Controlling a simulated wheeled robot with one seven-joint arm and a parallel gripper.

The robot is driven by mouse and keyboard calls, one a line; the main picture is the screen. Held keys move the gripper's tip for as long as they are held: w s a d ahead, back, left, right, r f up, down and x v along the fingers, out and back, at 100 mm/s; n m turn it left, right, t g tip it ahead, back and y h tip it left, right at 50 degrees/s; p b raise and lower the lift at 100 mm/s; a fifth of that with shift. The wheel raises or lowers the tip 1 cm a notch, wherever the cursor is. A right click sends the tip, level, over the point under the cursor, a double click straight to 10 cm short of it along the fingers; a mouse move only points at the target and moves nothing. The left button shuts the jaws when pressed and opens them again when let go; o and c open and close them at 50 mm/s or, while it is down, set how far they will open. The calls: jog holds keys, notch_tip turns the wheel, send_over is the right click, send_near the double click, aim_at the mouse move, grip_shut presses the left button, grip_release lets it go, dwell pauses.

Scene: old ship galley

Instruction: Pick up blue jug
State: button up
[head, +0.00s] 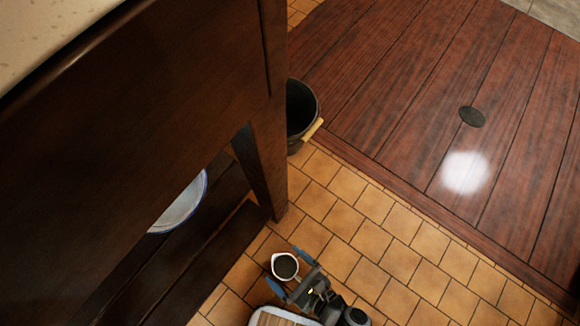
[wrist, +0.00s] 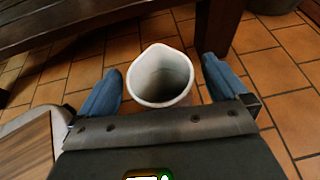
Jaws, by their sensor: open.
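A small jug (head: 284,267) with a pale rim, a pouring lip and a dark inside stands on the tiled floor in the head view. Its outside colour is mostly hidden; from above it looks greyish white, not clearly blue. It also shows in the wrist view (wrist: 160,80), upright, opening towards the camera. My gripper (head: 288,271) is open, with its two blue fingers on either side of the jug. In the wrist view my gripper (wrist: 162,72) shows a gap between each finger and the jug's rim.
A dark wooden counter (head: 130,130) stands at left; its low slatted shelf holds a white basin (head: 180,205) with a blue rim. A black bucket (head: 300,115) stands beyond its leg. A wood-topped, pale-edged object (head: 275,318) lies beside my gripper. Tiles at right are clear.

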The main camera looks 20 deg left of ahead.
jog(key=shift+c, duration=0.4)
jog(key=c, duration=1.5)
